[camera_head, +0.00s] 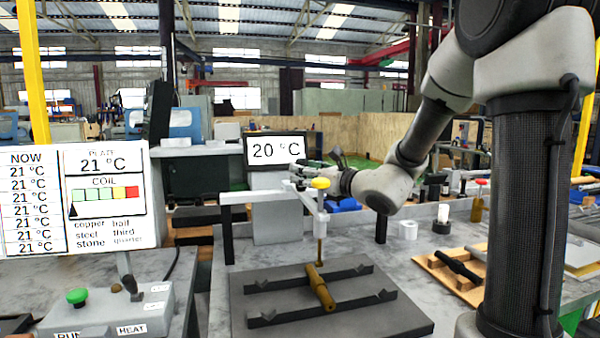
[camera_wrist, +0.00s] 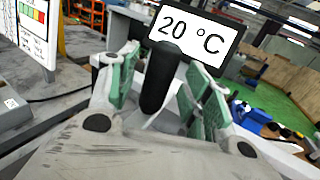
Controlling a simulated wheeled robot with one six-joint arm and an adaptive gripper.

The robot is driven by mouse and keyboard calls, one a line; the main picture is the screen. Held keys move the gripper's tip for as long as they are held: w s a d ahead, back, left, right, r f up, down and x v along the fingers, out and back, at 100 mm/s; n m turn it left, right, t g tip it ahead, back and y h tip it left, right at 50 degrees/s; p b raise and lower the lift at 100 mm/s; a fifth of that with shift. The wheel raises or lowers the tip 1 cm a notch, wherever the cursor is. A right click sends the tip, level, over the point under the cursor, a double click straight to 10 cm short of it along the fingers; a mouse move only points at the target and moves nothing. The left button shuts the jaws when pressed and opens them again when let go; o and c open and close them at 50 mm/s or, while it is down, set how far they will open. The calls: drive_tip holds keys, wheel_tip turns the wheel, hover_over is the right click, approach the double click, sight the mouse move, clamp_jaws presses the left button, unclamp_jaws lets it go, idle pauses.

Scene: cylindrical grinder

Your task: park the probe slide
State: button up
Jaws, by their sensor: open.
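The probe slide has a yellow knob (camera_head: 320,183) and a thin brass rod (camera_head: 320,245) hanging down. It sits at the right part of a white rail (camera_head: 250,197). The rod's lower end is at or just behind a brass bar (camera_head: 321,288) lying on two dark rails; I cannot tell whether they touch. My gripper (camera_head: 303,170) is just behind and left of the knob. In the wrist view its green-padded fingers (camera_wrist: 163,82) are open, with a dark upright post (camera_wrist: 159,75) between them. A gap shows on the right; contact on the left is unclear.
A display reading 20 °C (camera_head: 276,150) stands close behind my gripper. A dark plate (camera_head: 400,318) carries the two rails. A control box (camera_head: 105,308) with a green button is at left. A wooden board (camera_head: 440,268) with a dark part lies at right.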

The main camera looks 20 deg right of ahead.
drive_tip(key=shift+x, duration=1.1)
clamp_jaws()
drive_tip(key=d, duration=2.8)
unclamp_jaws()
drive_tip(key=shift+d, duration=0.2)
drive_tip(key=shift+a, duration=0.1)
drive_tip(key=v, duration=1.2)
